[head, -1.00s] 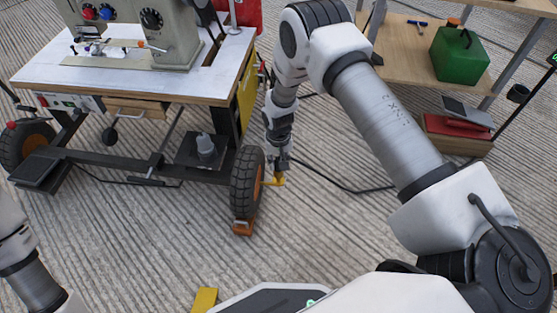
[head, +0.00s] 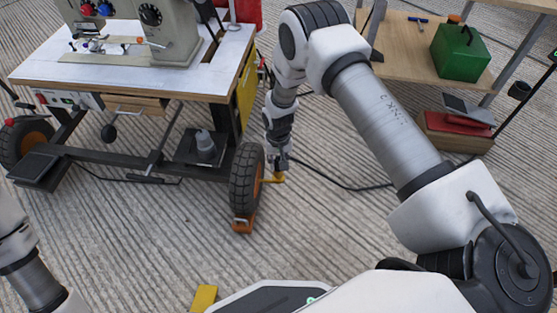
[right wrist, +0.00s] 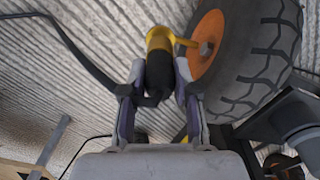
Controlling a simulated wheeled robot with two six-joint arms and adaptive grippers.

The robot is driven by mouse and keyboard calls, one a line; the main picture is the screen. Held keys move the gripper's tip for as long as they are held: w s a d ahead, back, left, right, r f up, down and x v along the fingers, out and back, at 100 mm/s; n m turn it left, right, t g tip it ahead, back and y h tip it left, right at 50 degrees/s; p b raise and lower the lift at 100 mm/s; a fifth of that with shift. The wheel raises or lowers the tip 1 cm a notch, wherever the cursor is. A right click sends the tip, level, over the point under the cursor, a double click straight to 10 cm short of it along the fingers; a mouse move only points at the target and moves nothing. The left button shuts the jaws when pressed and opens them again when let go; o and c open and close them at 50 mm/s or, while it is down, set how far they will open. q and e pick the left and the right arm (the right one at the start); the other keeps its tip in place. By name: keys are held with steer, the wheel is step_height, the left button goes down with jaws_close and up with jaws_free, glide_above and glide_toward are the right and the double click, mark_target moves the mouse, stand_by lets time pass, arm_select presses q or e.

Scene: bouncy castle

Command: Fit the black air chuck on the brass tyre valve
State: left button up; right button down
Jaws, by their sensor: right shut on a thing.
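My right gripper (head: 278,165) points down beside the near wheel of the sewing-machine stand. In the right wrist view its fingers (right wrist: 158,85) are shut on the black air chuck (right wrist: 158,75). The brass tyre valve (right wrist: 158,40) shows at the chuck's far end, roughly in line with it; its yellow stem runs to the orange wheel hub (right wrist: 203,55). The two look touching or very close; I cannot tell whether the chuck is seated. The valve is a small yellow spot in the head view (head: 272,180). My left arm enters at lower left, its gripper out of frame.
The black tyre (head: 245,180) stands close to the gripper, with an orange chock (head: 242,224) at its foot. A black hose (head: 340,184) runs across the ribbed floor. The white-topped table (head: 140,72) is behind; a wooden shelf (head: 405,60) stands right.

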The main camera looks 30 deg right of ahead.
steer(key=shift+f+b, duration=0.3)
steer(key=shift+f, duration=0.7)
stand_by(0.9)
steer(key=c, duration=0.8)
jaws_free()
step_height(320, 180, up, 12)
steer(key=shift+f, duration=0.1)
